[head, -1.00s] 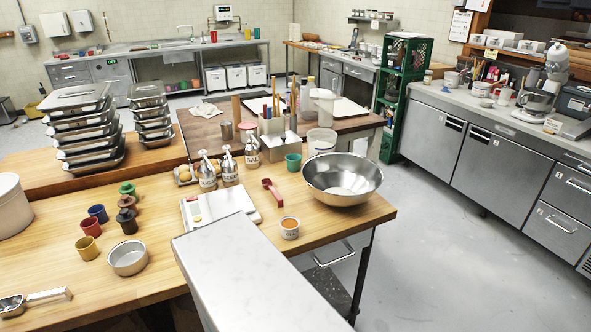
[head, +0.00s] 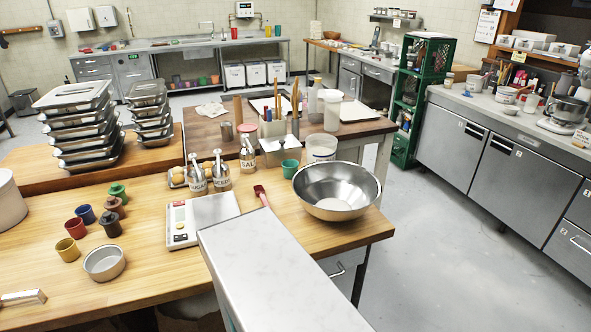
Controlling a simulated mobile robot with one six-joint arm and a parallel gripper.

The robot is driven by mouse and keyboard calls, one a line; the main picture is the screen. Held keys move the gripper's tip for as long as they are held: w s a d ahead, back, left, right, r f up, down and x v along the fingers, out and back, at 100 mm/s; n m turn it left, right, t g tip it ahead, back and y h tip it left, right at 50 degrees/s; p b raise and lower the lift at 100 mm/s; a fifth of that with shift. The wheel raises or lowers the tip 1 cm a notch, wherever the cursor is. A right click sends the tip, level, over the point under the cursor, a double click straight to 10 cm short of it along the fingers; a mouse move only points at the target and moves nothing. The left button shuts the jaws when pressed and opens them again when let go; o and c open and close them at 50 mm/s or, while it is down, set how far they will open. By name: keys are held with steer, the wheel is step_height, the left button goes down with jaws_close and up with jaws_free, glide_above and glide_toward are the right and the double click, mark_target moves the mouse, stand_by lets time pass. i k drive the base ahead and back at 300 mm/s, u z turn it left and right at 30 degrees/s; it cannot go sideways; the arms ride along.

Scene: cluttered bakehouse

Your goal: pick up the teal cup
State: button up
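A small teal cup (head: 291,169) stands on the wooden table, just behind and left of the large steel bowl (head: 336,190). A greener cup (head: 117,192) stands on the left of the same table. My gripper is not in view.
Stacked trays (head: 85,125) stand behind left. Open floor (head: 450,250) lies to the right.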

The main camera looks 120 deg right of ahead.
mark_target(290, 166)
steer(key=u, duration=0.1)
steer(key=k, duration=2.55)
steer(key=z, duration=0.65)
